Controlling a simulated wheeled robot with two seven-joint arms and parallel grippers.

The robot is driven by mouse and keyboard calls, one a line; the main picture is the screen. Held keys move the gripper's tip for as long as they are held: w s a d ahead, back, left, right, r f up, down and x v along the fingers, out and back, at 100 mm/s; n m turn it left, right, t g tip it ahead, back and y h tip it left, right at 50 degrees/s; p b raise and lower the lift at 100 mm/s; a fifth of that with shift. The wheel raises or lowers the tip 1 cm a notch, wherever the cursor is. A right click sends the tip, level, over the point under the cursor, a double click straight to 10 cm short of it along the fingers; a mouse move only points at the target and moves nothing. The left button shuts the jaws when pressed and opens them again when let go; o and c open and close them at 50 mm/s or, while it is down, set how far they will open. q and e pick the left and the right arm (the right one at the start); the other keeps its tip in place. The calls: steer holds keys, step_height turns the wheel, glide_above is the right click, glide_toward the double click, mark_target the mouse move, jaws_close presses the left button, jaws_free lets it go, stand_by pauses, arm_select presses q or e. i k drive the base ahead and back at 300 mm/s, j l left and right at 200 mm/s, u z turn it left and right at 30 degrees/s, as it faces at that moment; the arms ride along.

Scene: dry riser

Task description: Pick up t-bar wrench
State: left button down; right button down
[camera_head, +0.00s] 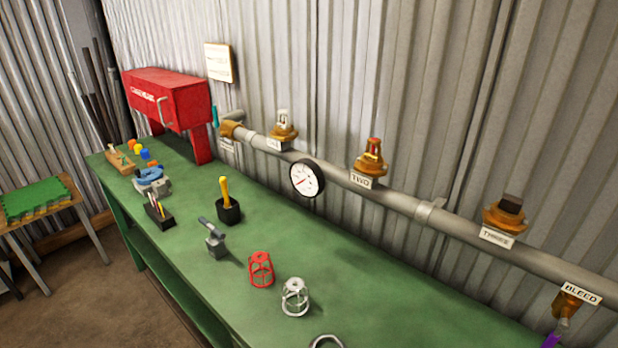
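A grey tool with a slanted bar across its top (212,238) stands on the green workbench (190,270), near the middle of its length. It looks most like the t-bar wrench, but it is too small to be sure. A black holder (229,211) with a yellow-handled tool (225,190) upright in it stands just behind it to the right. Neither of my grippers is in view.
A red wire cage (261,270) and a silver one (295,298) stand nearer on the bench. A grey pipe (400,202) with labelled valves and a gauge (307,178) runs along the wall. A red cabinet (165,98) stands at the far end.

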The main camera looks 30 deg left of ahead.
mark_target(215, 242)
steer(key=u, duration=1.6)
